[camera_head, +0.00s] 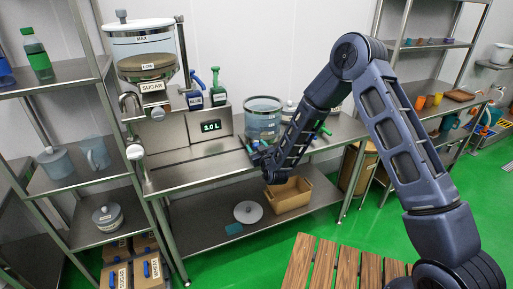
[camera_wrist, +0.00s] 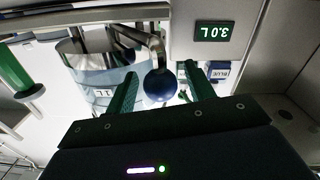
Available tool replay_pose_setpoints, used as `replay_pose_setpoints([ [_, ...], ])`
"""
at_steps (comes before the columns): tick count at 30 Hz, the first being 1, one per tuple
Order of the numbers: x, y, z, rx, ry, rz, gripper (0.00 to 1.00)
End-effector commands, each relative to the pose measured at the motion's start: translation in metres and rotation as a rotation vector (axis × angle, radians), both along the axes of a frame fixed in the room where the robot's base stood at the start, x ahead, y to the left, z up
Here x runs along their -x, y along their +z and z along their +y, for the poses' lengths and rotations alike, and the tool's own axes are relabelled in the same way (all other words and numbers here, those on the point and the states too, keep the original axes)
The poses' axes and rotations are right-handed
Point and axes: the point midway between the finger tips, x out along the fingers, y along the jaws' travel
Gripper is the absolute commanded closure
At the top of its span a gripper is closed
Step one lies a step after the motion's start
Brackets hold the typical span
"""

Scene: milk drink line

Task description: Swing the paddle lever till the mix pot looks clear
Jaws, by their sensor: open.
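The mix pot (camera_head: 263,120) is a clear round vessel on the steel bench, right of the 3.0 L display; its contents look pale, and their clarity is hard to judge. In the wrist view, upside down, a clear pot (camera_wrist: 92,72) carries a 1 L label. Beside it a bent steel rod ends in a dark blue ball (camera_wrist: 159,86), which may be the paddle lever. My gripper (camera_head: 257,151) is at the bench's front edge, near the pot. In the wrist view its green fingers (camera_wrist: 160,92) are apart, on either side of the ball; contact cannot be told.
A sugar hopper (camera_head: 142,52) stands above the bench at left. The display (camera_head: 211,126) and blue and green pump bottles (camera_head: 206,90) are behind. A cardboard box (camera_head: 288,195) and a grey lid (camera_head: 248,212) lie on the lower shelf. A slatted wooden surface (camera_head: 345,265) is in front.

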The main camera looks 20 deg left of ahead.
Motion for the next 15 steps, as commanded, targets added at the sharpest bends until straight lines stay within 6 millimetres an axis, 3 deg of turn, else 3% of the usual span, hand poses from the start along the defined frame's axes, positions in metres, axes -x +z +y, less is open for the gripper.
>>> replay_pose_setpoints([
  [5,0.0001,0.0,-0.0001,0.0,0.0,0.0,0.46],
  [13,0.0001,0.0001,-0.0002,0.0,0.0,0.0,0.96],
  [15,0.0001,0.0,-0.0002,0.0,0.0,0.0,1.0],
])
